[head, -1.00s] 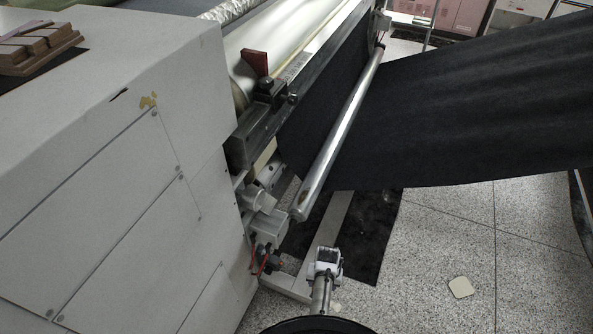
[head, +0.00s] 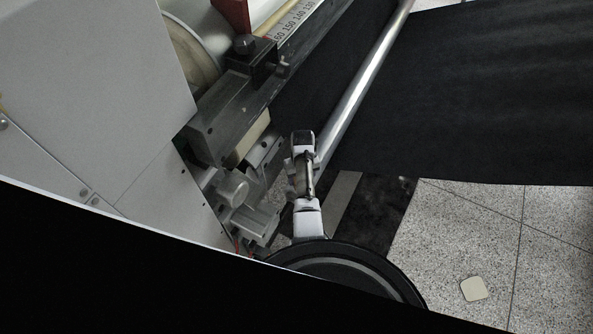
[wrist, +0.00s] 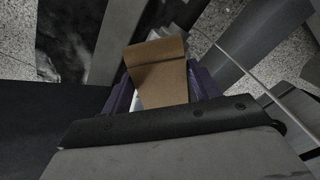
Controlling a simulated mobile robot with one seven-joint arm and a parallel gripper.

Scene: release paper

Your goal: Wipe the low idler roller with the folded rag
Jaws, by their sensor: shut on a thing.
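The low idler roller (head: 365,82) is a shiny metal tube running from the top of the head view down toward the centre. My gripper (head: 302,150) overlaps its near end there, so the roller's end is partly hidden. I cannot tell whether they touch. In the wrist view, a tan folded piece (wrist: 160,78), which looks like the folded rag, stands out between the purple fingers of my gripper (wrist: 160,92). The gripper is shut on it. The rag is not clearly visible in the head view.
A black web (head: 470,95) spreads right of the roller. A grey machine frame with a clamp block (head: 228,112) and brackets (head: 232,190) stands close on the left. A cream square (head: 474,289) lies on the speckled floor, which is open at lower right.

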